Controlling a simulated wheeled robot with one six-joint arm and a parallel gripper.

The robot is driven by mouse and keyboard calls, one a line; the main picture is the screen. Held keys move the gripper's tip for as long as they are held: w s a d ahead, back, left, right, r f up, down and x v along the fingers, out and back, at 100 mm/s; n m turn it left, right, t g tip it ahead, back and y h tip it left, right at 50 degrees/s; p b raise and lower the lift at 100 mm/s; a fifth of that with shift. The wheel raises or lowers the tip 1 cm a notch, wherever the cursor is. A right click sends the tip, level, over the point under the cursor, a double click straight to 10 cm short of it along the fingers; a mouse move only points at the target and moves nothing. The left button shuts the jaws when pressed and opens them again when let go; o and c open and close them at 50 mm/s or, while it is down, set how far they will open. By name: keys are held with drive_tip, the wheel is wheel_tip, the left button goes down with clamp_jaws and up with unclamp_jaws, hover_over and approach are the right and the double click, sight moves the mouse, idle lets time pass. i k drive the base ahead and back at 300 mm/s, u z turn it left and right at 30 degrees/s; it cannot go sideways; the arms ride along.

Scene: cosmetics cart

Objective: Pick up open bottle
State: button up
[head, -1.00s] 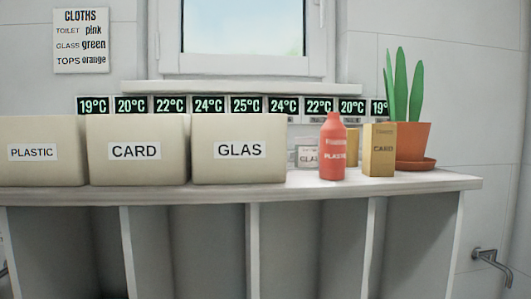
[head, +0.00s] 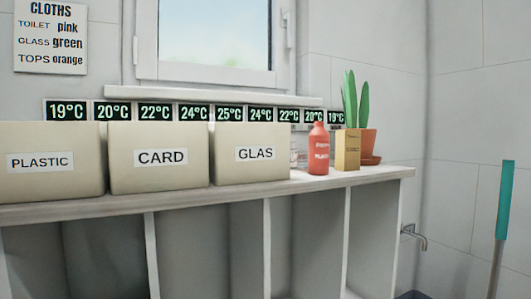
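A red bottle (head: 318,148) with lettering stands upright on the white shelf top (head: 389,172), right of the bins. I cannot tell from here whether it is open. A pale, glass-like item (head: 296,156) is partly hidden behind the bottle and the GLAS bin. A tan box (head: 347,150) stands just right of the bottle. My gripper is not in view.
Bins labelled PLASTIC (head: 45,185), CARD (head: 160,180) and GLAS (head: 252,173) fill the left of the shelf. A potted plant (head: 368,143) stands behind the box. A tap (head: 414,236) and a teal-handled pole (head: 504,200) are at right.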

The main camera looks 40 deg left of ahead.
sight(319, 142)
drive_tip(key=u, duration=1.55)
